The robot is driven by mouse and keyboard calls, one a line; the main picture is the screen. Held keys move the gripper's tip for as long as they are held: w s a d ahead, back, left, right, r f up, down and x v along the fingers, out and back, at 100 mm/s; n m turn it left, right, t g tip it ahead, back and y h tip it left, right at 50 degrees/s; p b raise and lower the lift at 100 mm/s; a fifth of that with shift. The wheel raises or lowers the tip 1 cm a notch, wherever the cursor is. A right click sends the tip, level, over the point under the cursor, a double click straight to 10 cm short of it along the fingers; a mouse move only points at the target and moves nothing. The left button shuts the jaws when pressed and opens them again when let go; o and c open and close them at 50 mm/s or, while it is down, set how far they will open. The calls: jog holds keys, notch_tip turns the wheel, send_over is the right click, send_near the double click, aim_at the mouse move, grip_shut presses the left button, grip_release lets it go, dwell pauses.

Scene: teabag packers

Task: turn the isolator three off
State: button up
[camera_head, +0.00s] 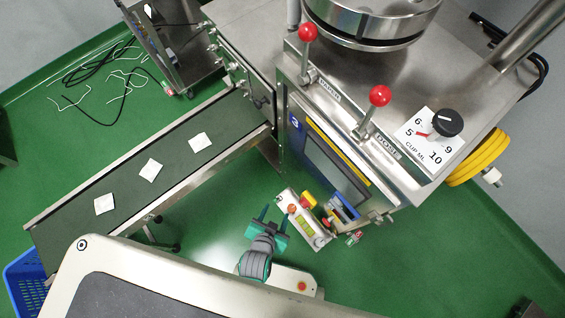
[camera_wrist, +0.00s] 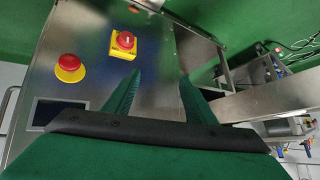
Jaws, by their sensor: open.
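A red rotary switch on a yellow plate (camera_wrist: 124,43) shows on a steel panel in the wrist view; it looks like an isolator. I cannot read its number or its handle position. A blue label with a 3 (camera_head: 296,124) is on the machine's front in the head view. A yellow and red control (camera_head: 308,200) sits by a grey control box (camera_head: 306,226) there. My gripper (camera_head: 275,211) is open and empty, just left of that box. In the wrist view its green fingers (camera_wrist: 159,76) are apart, below and right of the rotary switch.
A red mushroom button on yellow (camera_wrist: 70,67) and a dark screen (camera_wrist: 58,113) share the panel. A conveyor (camera_head: 120,193) with white teabags runs at left. Two red-knobbed levers (camera_head: 380,95) and a dial (camera_head: 447,123) are on top of the machine. Green floor is open below.

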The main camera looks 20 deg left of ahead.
jog(key=s+d+r+t, duration=0.1)
jog(key=r, duration=0.4)
jog(key=s+d+r+n+t, duration=0.1)
jog(key=s+d+r+t, duration=0.1)
jog(key=r, duration=0.4)
jog(key=shift+d+r, duration=0.15)
jog(key=shift+d, duration=0.15)
jog(key=shift+s, duration=0.1)
